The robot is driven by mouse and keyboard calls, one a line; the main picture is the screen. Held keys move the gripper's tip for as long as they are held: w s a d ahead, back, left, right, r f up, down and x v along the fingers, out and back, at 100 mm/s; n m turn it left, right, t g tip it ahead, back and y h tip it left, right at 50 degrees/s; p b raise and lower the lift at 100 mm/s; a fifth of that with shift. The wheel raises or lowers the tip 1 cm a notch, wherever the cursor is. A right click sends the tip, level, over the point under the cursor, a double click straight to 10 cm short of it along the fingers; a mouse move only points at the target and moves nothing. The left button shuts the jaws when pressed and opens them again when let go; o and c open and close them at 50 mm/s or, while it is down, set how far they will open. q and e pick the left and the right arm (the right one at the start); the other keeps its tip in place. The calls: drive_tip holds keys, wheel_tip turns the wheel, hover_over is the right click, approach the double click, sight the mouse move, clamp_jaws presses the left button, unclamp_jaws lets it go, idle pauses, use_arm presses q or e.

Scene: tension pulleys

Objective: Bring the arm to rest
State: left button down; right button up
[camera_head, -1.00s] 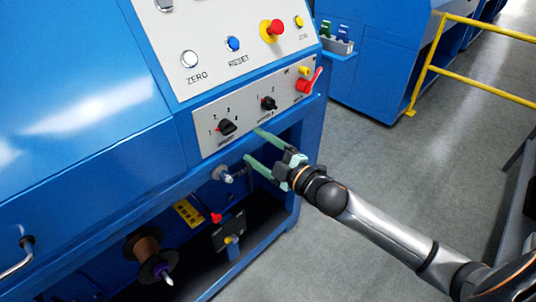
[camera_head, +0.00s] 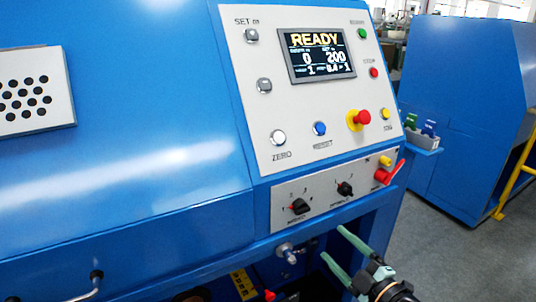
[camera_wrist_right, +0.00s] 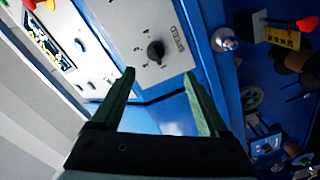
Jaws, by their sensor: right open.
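My right gripper (camera_head: 333,243) is in the lower right of the head view, in front of the blue machine and just below its lower switch panel (camera_head: 280,206). Its two green fingers are apart, with nothing between them. In the right wrist view the open gripper (camera_wrist_right: 160,75) points toward the panel, and a black selector knob (camera_wrist_right: 155,50) shows ahead of the gap between the fingers. The fingers appear apart from the panel. Most of my right arm is outside the head view. My left gripper is not in view.
The control panel has a READY display (camera_head: 318,53), a red emergency stop (camera_head: 358,119) and a red lever (camera_head: 388,174). A metal stud (camera_head: 287,253) sticks out left of the gripper. Open floor (camera_head: 440,260) and a yellow rail (camera_head: 515,180) lie to the right.

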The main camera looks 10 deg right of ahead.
drive_tip(key=s+a+f+m+g+h+p, duration=0.1)
drive_tip(key=s+a+f+m+g+p, duration=0.2)
drive_tip(key=s+f+m, duration=0.3)
drive_tip(key=s+a+f+m+g+h+p, duration=0.2)
drive_tip(key=s+f+m, duration=0.5)
drive_tip(key=s+f, duration=0.7)
drive_tip(key=s+g+p, duration=0.1)
drive_tip(key=s+g, duration=0.1)
drive_tip(key=shift+a+f+m+g+h, duration=0.3)
drive_tip(key=shift+a, duration=0.1)
